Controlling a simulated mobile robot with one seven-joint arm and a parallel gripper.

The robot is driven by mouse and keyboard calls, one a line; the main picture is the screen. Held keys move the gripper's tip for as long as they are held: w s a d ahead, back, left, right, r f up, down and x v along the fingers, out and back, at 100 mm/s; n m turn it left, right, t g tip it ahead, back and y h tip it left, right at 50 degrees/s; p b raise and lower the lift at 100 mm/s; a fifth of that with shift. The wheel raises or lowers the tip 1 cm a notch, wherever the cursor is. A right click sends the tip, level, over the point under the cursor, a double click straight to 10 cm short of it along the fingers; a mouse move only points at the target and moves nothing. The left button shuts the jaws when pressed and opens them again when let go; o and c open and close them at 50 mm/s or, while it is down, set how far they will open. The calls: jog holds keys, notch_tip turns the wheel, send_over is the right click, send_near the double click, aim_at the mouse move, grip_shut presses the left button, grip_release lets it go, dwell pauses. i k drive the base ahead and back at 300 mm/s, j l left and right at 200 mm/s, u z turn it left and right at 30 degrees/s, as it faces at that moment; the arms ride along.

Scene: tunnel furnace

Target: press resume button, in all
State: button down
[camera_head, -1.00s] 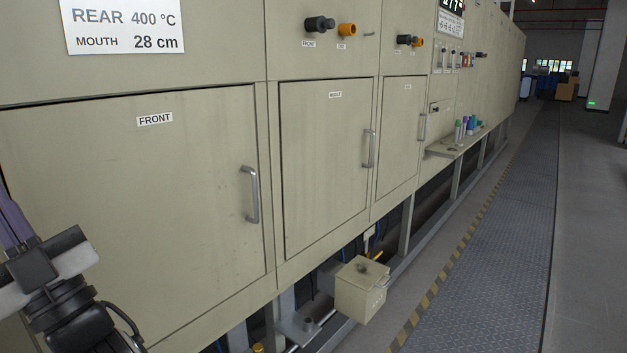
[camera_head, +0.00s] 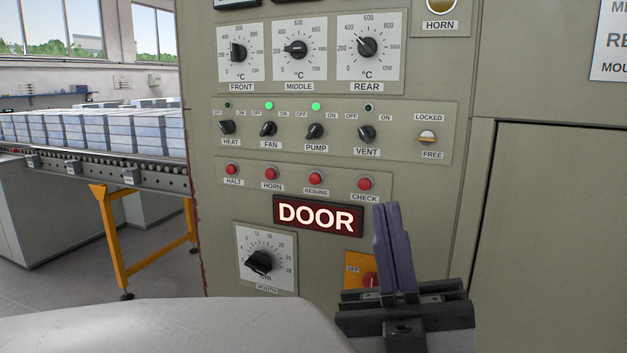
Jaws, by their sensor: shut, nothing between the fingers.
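The red RESUME button (camera_head: 315,178) is in the button row of the furnace control panel, above its "RESUME" label. Red buttons HALT (camera_head: 231,169) and HORN (camera_head: 271,173) are to its left, and CHECK (camera_head: 364,183) is to its right. A lit sign reading "DOOR" (camera_head: 318,216) is just below the row. My gripper (camera_head: 386,208) is at lower right, its purple fingers shut together, empty and pointing up. Its fingertips appear below and right of the CHECK button. I cannot tell how far they are from the panel.
Above are the HEAT, FAN, PUMP and VENT switches (camera_head: 314,131) and three temperature dials (camera_head: 297,48). A MOUTH dial (camera_head: 260,262) is below. An orange-plated red switch (camera_head: 368,279) is partly hidden by my gripper. A roller conveyor (camera_head: 150,178) with stacked blocks stands left.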

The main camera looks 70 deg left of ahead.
aim_at(315, 178)
jog(key=u, duration=2)
